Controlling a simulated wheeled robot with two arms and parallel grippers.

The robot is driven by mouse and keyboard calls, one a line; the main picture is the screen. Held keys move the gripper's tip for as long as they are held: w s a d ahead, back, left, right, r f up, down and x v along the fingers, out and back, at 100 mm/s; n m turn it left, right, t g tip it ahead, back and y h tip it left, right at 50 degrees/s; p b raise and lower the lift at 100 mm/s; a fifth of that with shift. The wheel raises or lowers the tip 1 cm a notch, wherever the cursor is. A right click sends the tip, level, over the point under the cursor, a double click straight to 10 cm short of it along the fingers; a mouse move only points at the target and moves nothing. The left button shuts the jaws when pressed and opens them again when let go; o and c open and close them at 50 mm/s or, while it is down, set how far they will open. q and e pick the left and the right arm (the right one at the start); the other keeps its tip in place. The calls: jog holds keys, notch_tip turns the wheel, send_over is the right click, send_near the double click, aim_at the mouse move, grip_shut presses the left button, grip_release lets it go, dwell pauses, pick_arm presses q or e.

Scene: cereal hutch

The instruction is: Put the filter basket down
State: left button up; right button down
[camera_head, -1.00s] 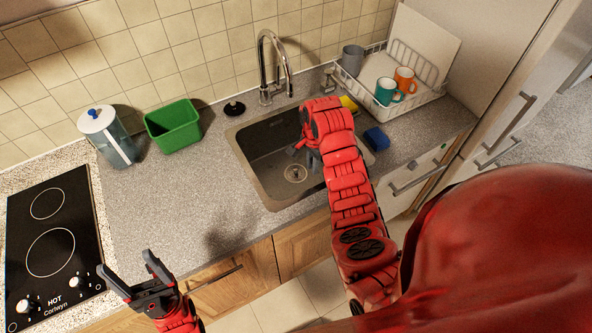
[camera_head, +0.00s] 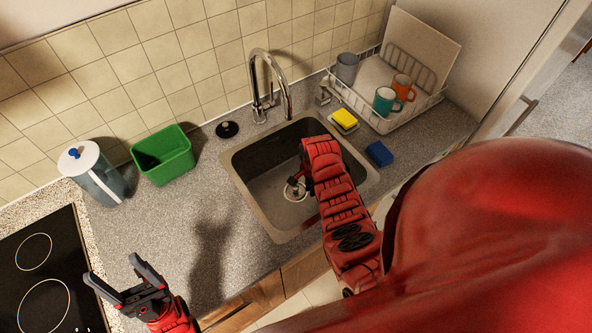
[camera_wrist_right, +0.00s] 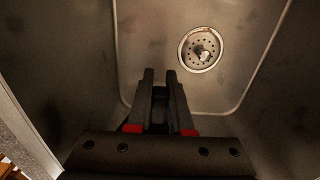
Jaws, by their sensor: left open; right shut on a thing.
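My right gripper (camera_head: 293,184) reaches down into the sink, just above the drain (camera_head: 296,193). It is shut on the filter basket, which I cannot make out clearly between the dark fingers. In the right wrist view the fingertips (camera_wrist_right: 160,76) point into the sink with a narrow gap between them. The round, perforated metal drain (camera_wrist_right: 201,48) with a small shiny piece in its middle lies beyond and right of the fingertips there. My left gripper (camera_head: 112,282) is open and empty, over the counter's front left near the hob.
The sink rim (camera_head: 236,174) surrounds my right gripper, and the faucet (camera_head: 268,85) arches behind. The yellow sponge (camera_head: 345,117), blue sponge (camera_head: 379,153) and dish rack (camera_head: 412,112) are right. The front-left counter is clear.

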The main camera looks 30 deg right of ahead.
notch_tip(320, 180, down, 7)
jog(key=b, duration=0.5)
jog(key=shift+s+r+b, duration=0.1)
jog(key=shift+s+b, duration=0.05)
jog(key=shift+b, duration=0.2)
jog(key=shift+f, duration=0.35)
jog(key=f+b, duration=0.3)
jog(key=shift+w, duration=0.2)
jog(key=shift+r, duration=0.15)
jog(key=c, duration=0.8)
grip_release()
